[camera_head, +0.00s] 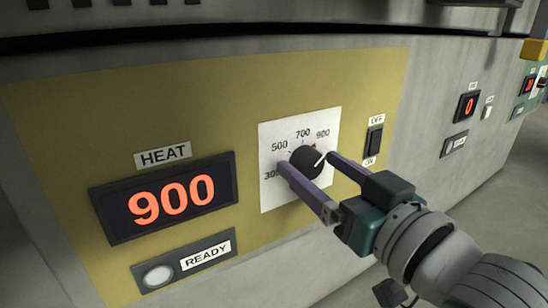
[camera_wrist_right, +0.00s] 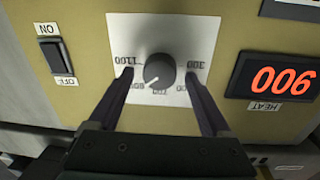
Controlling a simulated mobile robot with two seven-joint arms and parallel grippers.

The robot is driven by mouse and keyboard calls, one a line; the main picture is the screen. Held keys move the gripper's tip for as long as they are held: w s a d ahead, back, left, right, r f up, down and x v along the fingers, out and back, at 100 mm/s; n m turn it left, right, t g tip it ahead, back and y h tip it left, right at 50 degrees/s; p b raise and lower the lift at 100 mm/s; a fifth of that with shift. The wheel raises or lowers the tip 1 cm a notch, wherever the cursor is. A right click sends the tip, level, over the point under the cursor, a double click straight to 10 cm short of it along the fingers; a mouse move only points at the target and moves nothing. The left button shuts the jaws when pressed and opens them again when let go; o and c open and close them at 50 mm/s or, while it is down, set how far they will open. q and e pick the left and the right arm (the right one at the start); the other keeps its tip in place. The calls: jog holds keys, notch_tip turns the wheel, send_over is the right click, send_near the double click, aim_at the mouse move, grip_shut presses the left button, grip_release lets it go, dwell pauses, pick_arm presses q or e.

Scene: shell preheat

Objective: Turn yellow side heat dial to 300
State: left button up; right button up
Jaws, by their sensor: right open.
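The black round heat dial (camera_head: 307,163) sits on a white scale plate (camera_head: 272,198) on the yellow panel. Its white pointer line points up and right, towards the 900 mark. The HEAT display (camera_head: 172,199) reads 900 in red. My right gripper (camera_head: 307,161) is open, with one finger on each side of the dial. In the right wrist view, upside down, the dial (camera_wrist_right: 159,70) lies between the two fingertips (camera_wrist_right: 160,73), with visible gaps to both. My left gripper is not in view.
An OFF/ON rocker switch (camera_head: 374,141) is right of the scale plate. A READY lamp (camera_head: 158,275) is below the display. Farther right on the grey machine front are a small red display (camera_head: 468,106) and a green panel (camera_head: 525,92).

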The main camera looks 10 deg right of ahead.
jog(key=shift+c, duration=0.3)
grip_shut()
